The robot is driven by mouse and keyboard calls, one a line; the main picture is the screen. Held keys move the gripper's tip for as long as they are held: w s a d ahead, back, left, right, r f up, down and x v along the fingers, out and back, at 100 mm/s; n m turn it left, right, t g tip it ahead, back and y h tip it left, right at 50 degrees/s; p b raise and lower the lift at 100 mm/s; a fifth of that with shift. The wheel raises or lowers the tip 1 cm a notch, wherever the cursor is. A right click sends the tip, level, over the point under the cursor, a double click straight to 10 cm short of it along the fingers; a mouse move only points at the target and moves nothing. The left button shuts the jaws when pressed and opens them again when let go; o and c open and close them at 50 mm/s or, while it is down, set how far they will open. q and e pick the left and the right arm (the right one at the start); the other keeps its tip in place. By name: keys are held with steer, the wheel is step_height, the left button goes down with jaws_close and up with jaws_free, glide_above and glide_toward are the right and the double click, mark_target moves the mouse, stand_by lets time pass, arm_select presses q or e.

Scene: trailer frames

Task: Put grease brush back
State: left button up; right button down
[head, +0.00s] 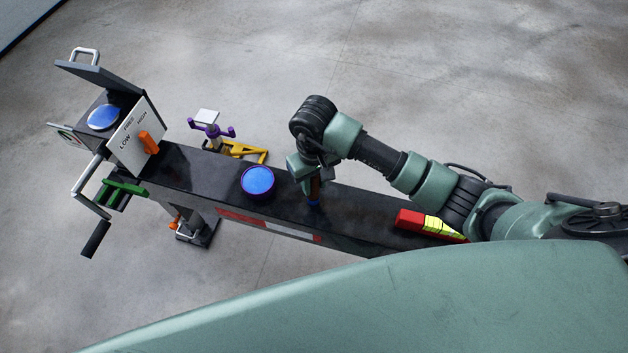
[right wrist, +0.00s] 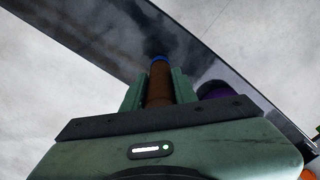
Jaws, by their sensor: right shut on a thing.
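The grease brush (head: 314,190) has a brown handle and a blue end. My right gripper (head: 309,177) is shut on its handle and holds it roughly upright over the dark beam, blue end down. In the right wrist view, the brush (right wrist: 158,85) sits between the two green fingers (right wrist: 158,92). I cannot tell whether its blue end touches the beam. A round purple pot (head: 258,182) with a blue top stands on the beam, left of the brush and apart from it. It also shows in the right wrist view (right wrist: 212,90). My left gripper is out of view.
The long dark beam (head: 205,173) carries a LOW/HIGH switch box (head: 135,138) and a crank at its left end. A red and yellow block (head: 425,222) lies on the right part. Purple and yellow hardware (head: 212,130) stands behind. Grey floor surrounds it.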

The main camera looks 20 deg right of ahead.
steer(key=shift+f, duration=0.1)
steer(key=c, duration=1.5)
jaws_free()
steer(key=shift+f, duration=0.1)
steer(key=o, duration=0.4)
steer(key=shift+r, duration=0.2)
steer(key=shift+r, duration=0.2)
step_height(320, 180, up, 12)
steer(key=shift+f+b, duration=0.15)
steer(key=shift+b, duration=0.7)
